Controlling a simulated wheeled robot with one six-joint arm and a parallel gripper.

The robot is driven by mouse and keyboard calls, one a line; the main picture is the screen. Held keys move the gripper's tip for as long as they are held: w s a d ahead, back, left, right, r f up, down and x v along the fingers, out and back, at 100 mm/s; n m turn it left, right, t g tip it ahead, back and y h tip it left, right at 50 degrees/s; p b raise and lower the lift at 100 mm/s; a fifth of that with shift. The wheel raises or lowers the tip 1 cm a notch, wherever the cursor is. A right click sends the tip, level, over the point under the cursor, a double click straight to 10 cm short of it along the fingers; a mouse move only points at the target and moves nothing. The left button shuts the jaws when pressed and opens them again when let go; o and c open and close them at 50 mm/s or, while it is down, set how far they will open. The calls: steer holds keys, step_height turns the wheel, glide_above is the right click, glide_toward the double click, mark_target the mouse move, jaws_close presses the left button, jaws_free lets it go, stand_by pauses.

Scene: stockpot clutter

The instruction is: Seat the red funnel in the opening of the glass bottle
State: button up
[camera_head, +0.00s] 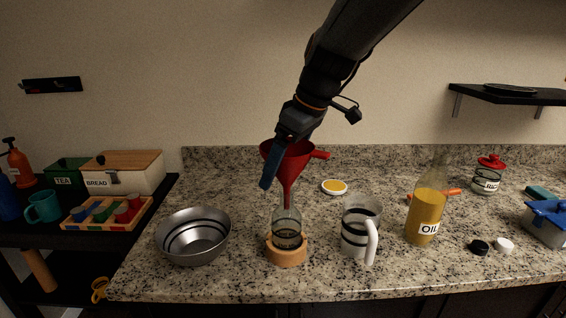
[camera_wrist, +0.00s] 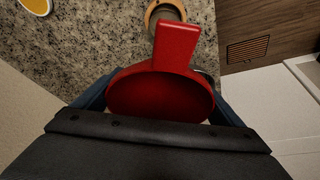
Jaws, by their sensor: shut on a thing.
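The red funnel (camera_head: 288,165) is upright, its wide cone at the top and its spout pointing down. My gripper (camera_head: 270,170) is shut on the funnel near its rim; in the wrist view the funnel (camera_wrist: 160,95) sits between the blue fingers. The glass bottle (camera_head: 286,225) stands upright in a round wooden holder (camera_head: 287,256) on the counter. The spout's lower end overlaps the bottle's neck in the head view; I cannot tell whether it is inside the opening.
A metal bowl (camera_head: 194,236) stands left of the bottle and a glass measuring jug (camera_head: 360,228) close on its right. An oil bottle (camera_head: 426,213) is further right. A yellow-topped lid (camera_head: 334,187) lies behind. Black and white caps lie near the front right.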

steer(key=shift+f, duration=0.25)
steer(key=o, duration=0.8)
steer(key=shift+b+v, duration=1)
steer(key=shift+v, duration=2.95)
steer(key=shift+s, duration=0.1)
